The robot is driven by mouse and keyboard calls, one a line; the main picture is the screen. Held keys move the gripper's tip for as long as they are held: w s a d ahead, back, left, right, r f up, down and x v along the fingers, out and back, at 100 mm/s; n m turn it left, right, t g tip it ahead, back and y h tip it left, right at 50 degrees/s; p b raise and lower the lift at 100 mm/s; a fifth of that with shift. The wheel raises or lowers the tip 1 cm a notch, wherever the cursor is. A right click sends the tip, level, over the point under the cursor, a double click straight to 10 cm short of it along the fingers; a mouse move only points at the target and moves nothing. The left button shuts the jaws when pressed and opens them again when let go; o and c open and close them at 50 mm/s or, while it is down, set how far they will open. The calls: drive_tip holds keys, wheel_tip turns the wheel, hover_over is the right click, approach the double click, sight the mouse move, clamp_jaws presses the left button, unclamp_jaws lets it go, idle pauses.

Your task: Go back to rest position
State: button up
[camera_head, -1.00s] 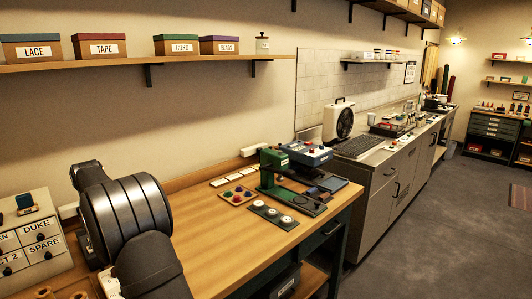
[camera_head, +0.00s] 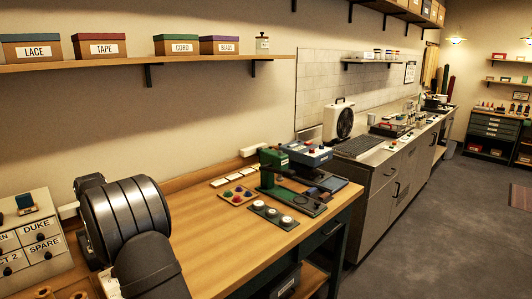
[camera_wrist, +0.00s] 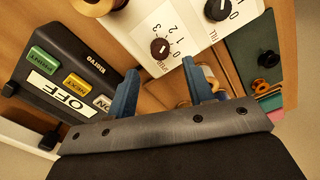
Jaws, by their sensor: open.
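My gripper (camera_wrist: 158,84) shows in the wrist view with its two blue fingers apart and nothing between them. It hangs over the worktop, between a black box with coloured buttons and a pale panel with dials. I cannot tell its exact height above them. In the head view my arm's large grey links fill the lower left, and the gripper itself is hidden there.
The black button box (camera_wrist: 62,68) bears an OFF label. In the head view a labelled drawer cabinet (camera_head: 28,242) stands left; the bench's middle (camera_head: 215,225) is clear.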

wheel_tip(320, 180, down, 6)
drive_tip(key=shift+r, duration=0.2)
drive_tip(key=m, duration=0.3)
drive_tip(key=shift+m, duration=0.3)
drive_tip(key=m, duration=1.3)
